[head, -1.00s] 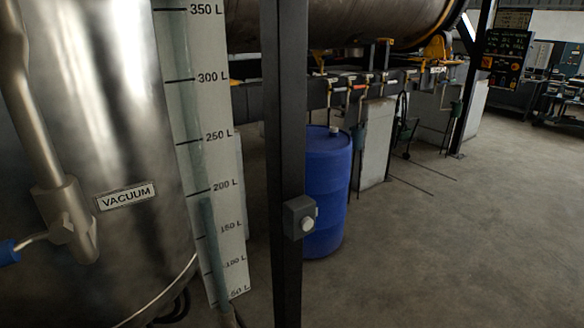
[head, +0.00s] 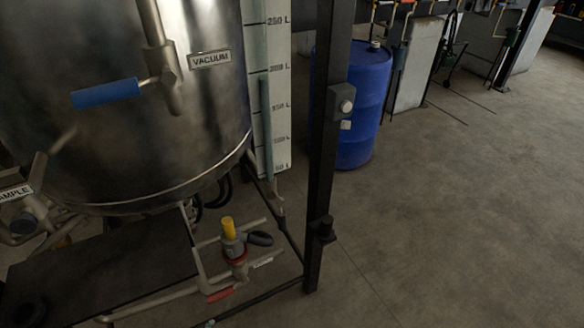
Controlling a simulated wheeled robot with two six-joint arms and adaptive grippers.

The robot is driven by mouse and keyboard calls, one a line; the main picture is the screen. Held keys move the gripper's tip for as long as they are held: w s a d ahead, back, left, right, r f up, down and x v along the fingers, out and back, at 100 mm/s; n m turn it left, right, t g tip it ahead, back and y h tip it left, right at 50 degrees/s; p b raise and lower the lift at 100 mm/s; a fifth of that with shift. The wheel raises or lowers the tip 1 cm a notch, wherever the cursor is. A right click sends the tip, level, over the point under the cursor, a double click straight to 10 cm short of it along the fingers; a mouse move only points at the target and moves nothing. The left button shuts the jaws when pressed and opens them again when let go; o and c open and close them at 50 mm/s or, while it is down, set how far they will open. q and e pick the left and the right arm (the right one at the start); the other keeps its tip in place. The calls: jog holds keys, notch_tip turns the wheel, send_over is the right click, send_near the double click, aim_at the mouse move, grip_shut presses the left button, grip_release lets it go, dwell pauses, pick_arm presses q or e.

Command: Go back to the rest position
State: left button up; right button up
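Neither of my grippers shows in the head view, and I cannot see what state they are in. A steel tank (head: 90,100) fills the upper left, with a VACUUM label (head: 210,59) on its side. A valve with a blue handle (head: 105,93) sits on a pipe left of that label, its handle pointing left. A level scale (head: 277,110) marked in litres stands upright just right of the tank. A dark post (head: 328,150) stands right of the scale and carries a small grey box with a round white button (head: 346,106).
A blue drum (head: 362,100) stands behind the post. Low pipework with a yellow-capped valve (head: 229,228) and a red handle (head: 220,295) lies below the tank. A dark flat platform (head: 110,270) is at the lower left. Open concrete floor (head: 460,220) spreads to the right.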

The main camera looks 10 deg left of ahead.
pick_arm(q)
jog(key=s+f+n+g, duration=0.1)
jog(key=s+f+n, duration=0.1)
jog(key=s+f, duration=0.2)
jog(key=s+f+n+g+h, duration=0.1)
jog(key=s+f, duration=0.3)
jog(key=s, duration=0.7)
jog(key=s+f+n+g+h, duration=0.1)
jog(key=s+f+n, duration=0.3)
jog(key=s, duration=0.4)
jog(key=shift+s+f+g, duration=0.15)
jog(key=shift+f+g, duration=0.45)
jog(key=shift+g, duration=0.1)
